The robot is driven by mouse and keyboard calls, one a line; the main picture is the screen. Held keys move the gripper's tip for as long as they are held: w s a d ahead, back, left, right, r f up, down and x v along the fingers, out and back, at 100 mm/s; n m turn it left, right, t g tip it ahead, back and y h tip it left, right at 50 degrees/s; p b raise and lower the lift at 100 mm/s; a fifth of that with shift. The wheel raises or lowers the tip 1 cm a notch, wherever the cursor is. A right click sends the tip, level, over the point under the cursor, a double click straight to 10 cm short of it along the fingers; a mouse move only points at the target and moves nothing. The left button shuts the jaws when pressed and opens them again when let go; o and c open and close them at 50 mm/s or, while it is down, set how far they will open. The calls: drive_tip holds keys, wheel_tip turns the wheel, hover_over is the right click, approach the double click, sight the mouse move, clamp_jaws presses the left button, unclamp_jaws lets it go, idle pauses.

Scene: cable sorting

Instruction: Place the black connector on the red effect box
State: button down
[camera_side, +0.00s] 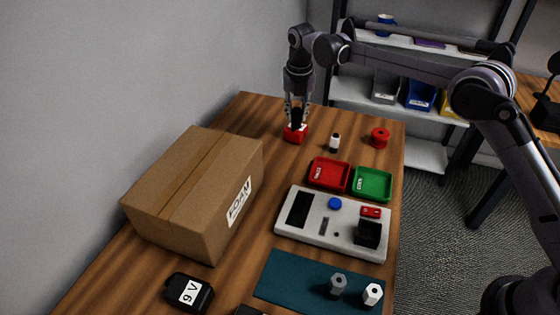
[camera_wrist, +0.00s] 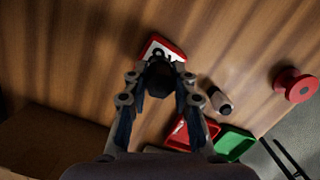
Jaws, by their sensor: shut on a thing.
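The red effect box (camera_side: 295,135) is at the far end of the table, and it also shows in the wrist view (camera_wrist: 176,51) with a white label on its top. My gripper (camera_side: 297,108) is directly above it, pointing down. My gripper is shut on the black connector (camera_side: 297,119), a dark rounded piece between the fingertips, which also shows in the wrist view (camera_wrist: 158,81). The connector's lower end is at the box's top in the side view. I cannot tell whether it touches. In the wrist view the connector hides part of the box.
Red (camera_side: 313,178) and green (camera_side: 388,188) trays, a grey panel (camera_side: 284,222) and a large cardboard box (camera_side: 185,190) are nearer. Bare table surrounds the effect box.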

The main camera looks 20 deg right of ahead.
drive_tip(key=shift+f, duration=0.1)
drive_tip(key=c, duration=1.1)
unclamp_jaws()
wheel_tip(320, 180, up, 12)
drive_tip(key=s+f, duration=0.1)
drive_tip(key=s, duration=0.1)
drive_tip(key=s+d+r+m+t, duration=0.1)
drive_tip(key=s+d+r+m, duration=0.2)
drive_tip(key=s+r+m, duration=0.4)
drive_tip(key=s+d+f+m+t, duration=0.1)
drive_tip(key=s+d+m+t, duration=0.15)
drive_tip(key=s+m, duration=0.6)
drive_tip(key=s+d+f+m+t, duration=0.15)
drive_tip(key=s+d+m, duration=0.25)
drive_tip(key=s+m, duration=0.45)
drive_tip(key=s+d+f+m, duration=0.1)
drive_tip(key=s+f+m, duration=0.6)
drive_tip(key=s, duration=0.3)
drive_tip(key=shift+d+f+m+t+y, duration=0.3)
drive_tip(key=shift+d+f+y, duration=0.1)
drive_tip(key=shift+f, duration=0.45)
